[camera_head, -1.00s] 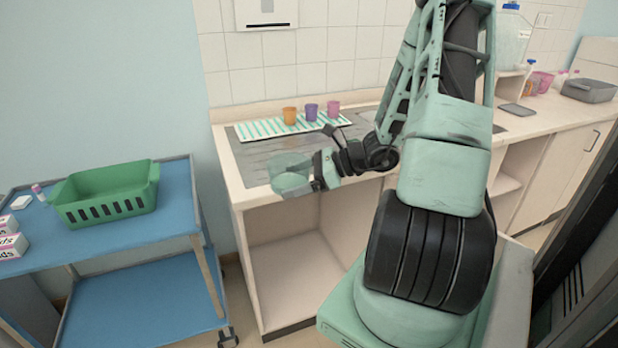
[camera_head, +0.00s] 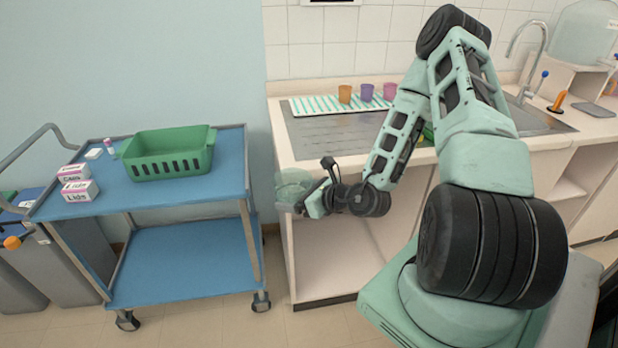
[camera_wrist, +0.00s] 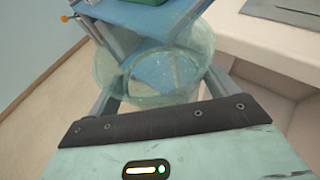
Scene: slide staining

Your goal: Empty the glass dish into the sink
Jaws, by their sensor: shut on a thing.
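The glass dish (camera_head: 292,190) is round, clear and faintly green. My gripper (camera_head: 306,200) is shut on it and holds it in the air in front of the counter's left end, beside the blue cart. In the wrist view the dish (camera_wrist: 158,72) sits between my two fingers (camera_wrist: 160,100). I cannot tell whether liquid is in it. The sink (camera_head: 535,118) shows in part at the right of the steel top, behind my arm, below a curved tap (camera_head: 522,48).
A blue cart (camera_head: 185,260) stands at the left with a green basket (camera_head: 168,155) and small boxes (camera_head: 80,190). A striped mat (camera_head: 318,107) with orange, purple and pink cups lies on the counter's steel drainboard (camera_head: 325,135). A blue lever and an orange object stand near the tap.

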